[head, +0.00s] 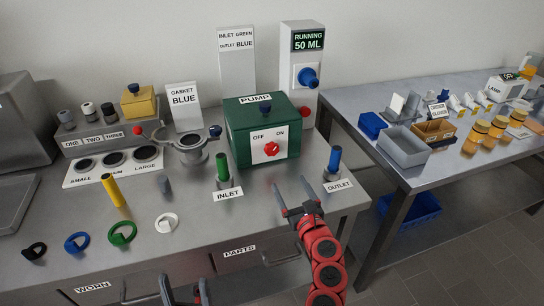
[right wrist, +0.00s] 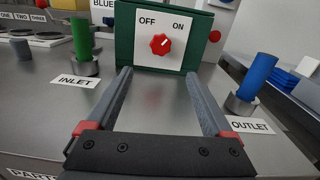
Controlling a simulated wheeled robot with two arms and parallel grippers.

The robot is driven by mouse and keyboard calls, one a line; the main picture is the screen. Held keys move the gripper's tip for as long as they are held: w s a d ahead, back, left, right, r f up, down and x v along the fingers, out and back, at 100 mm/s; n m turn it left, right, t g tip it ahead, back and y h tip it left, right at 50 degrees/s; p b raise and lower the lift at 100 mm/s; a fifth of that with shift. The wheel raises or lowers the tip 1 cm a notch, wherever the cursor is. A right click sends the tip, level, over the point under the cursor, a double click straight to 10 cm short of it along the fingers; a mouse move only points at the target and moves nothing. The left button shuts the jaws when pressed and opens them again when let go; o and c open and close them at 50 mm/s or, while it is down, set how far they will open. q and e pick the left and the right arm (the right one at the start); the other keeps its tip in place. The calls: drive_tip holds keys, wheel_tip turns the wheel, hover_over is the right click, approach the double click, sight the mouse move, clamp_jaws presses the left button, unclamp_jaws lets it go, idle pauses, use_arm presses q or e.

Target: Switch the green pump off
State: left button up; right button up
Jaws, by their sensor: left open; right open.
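The green pump (head: 240,130) is a box labelled PUMP on the bench. Its white front plate carries a red knob (head: 271,148) between the words OFF and ON. In the right wrist view the knob (right wrist: 160,44) shows a pale mark that points up and right, towards ON. My right gripper (head: 293,197) is open and empty, in front of the pump and a little to the right of the knob in the head view. In the wrist view its fingers point at the pump, with the knob between their lines. My left gripper (head: 184,286) is open at the bottom edge, partly out of frame.
A green INLET post (head: 222,167) and a blue OUTLET post (head: 334,159) flank the space before the pump. A white tower (head: 301,75) behind displays RUNNING 50 ML. The bench directly before the knob is clear.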

sight(273, 152)
drive_tip(key=x, duration=1.3)
drive_tip(key=shift+w+a+r, duration=0.1)
drive_tip(key=shift+a, duration=0.05)
drive_tip(key=shift+w+a, duration=0.1)
drive_tip(key=shift+w, duration=0.55)
